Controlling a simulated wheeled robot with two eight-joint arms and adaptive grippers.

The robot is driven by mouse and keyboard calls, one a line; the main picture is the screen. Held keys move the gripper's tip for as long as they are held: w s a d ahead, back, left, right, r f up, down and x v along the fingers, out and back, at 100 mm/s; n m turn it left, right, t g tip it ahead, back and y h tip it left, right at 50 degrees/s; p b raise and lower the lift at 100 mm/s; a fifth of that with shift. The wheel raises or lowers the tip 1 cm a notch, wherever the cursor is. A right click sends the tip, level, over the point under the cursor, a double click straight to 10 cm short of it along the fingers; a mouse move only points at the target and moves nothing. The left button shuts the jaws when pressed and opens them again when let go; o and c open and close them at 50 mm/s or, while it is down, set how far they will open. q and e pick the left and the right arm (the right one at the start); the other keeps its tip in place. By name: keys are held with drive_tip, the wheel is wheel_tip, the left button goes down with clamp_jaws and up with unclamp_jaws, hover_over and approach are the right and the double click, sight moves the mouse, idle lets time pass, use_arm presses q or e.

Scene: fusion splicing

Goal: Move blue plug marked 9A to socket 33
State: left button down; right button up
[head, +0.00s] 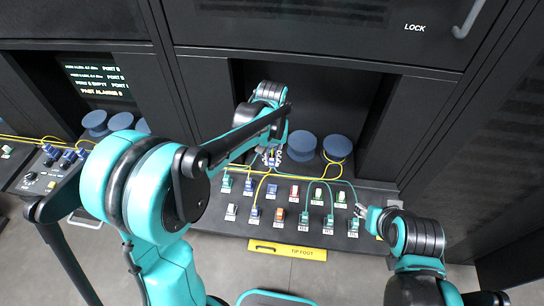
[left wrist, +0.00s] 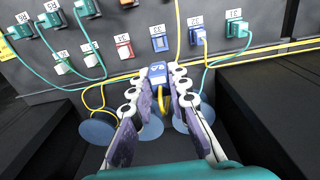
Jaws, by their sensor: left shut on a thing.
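My left gripper (left wrist: 158,90) is shut on a blue plug (left wrist: 157,74) marked 9A, with a yellow cable behind it. In the head view the left gripper (head: 272,157) hangs just behind the panel's back row; the plug is hard to make out there. A blue socket (left wrist: 160,43), whose small label seems to read 33, sits a little ahead of the plug, apart from it. In the head view this blue socket (head: 271,190) is between a blue and a red one. My right gripper (head: 366,212) is at the panel's right end; its jaw gap is unclear.
Beside the blue socket are a red one (left wrist: 124,52) and a blue plug (left wrist: 199,37) with a yellow cable. Green plugs with teal cables fill several other places. Yellow and teal cables cross behind the back row. Blue round spools (head: 302,146) stand behind.

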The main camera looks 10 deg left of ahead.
sight(272, 165)
use_arm(q)
drive_tip(key=shift+f+b, duration=5.3)
drive_tip(key=shift+f, duration=1.95)
drive_tip(key=shift+f+b, duration=0.6)
drive_tip(key=shift+f, duration=0.05)
drive_tip(key=c, duration=1.4)
unclamp_jaws()
wheel_tip(272, 165, up, 12)
drive_tip(key=shift+r, duration=0.1)
drive_tip(key=s+a+f+t, duration=0.1)
drive_tip(key=s+a+t, duration=0.2)
drive_tip(key=s, duration=0.5)
drive_tip(key=s+a+f+t, duration=0.1)
drive_tip(key=s+a+t, duration=0.3)
drive_tip(key=s, duration=0.4)
drive_tip(key=shift+s+a, duration=0.25)
drive_tip(key=shift+s, duration=0.05)
